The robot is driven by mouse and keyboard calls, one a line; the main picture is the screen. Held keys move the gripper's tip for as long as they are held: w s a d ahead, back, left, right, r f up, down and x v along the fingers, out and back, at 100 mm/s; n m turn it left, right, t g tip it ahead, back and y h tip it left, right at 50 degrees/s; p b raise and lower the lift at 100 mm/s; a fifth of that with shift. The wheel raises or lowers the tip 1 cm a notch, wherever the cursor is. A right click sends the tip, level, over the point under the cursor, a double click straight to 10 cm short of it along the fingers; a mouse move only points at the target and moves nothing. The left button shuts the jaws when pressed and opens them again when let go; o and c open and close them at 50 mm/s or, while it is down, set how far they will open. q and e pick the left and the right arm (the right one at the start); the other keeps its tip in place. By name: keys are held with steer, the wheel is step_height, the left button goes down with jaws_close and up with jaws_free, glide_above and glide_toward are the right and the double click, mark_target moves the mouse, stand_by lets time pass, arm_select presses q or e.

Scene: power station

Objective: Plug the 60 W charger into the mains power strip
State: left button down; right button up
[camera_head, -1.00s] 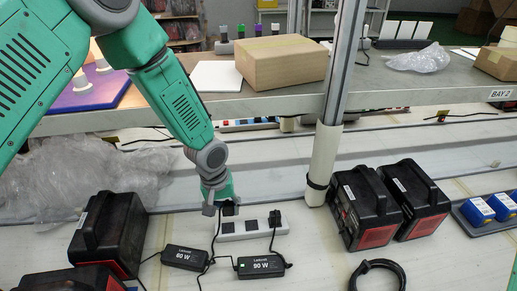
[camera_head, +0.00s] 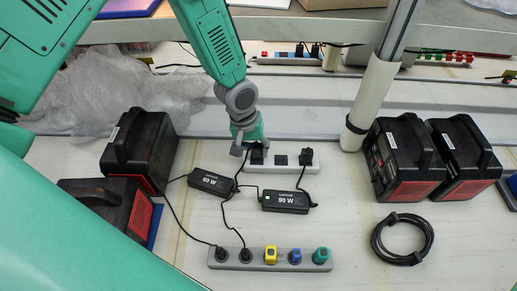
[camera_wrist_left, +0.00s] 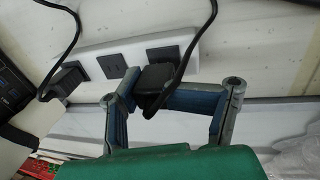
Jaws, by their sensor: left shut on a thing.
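The 60 W charger (camera_head: 212,182), a black box with a white label, lies on the bench left of the 90 W charger (camera_head: 285,201). A white power strip (camera_head: 231,166) with black sockets lies behind them. My left gripper (camera_head: 256,150) is at its left end. In the left wrist view, the gripper (camera_wrist_left: 165,100) is shut on a black plug (camera_wrist_left: 154,82) with a cable, close to the strip's end socket (camera_wrist_left: 161,54). I cannot tell whether the plug touches it. The middle socket (camera_wrist_left: 112,65) is empty. Another black plug (camera_head: 306,155) sits at the right end. My right gripper is not in view.
A second strip (camera_head: 310,265) in front holds black, yellow, blue and green plugs. Black-and-red battery cases (camera_head: 140,150) stand at left, with more (camera_head: 405,155) at right. A metal post (camera_head: 375,100) stands behind the strip's right. A coiled cable (camera_head: 402,240) lies at front right.

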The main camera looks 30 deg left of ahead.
arm_select(q)
steer(key=shift+a+f, duration=0.25)
steer(key=shift+a, duration=0.15)
steer(key=shift+d+r+p, duration=0.2)
steer(key=shift+d+p, duration=0.1)
steer(key=shift+d, duration=0.8)
steer(key=shift+a+f, duration=0.15)
steer(key=shift+a, duration=0.4)
steer(key=shift+d, duration=0.3)
steer(key=shift+a+f, duration=0.1)
steer(key=shift+a, duration=0.25)
steer(key=shift+a+f, duration=0.1)
steer(key=shift+f, duration=0.6)
steer(key=c, duration=0.6)
jaws_free()
steer(key=shift+o, duration=0.2)
step_height(320, 180, up, 12)
steer(key=a, duration=0.2)
steer(key=shift+s+f, duration=0.25)
steer(key=shift+s, duration=0.2)
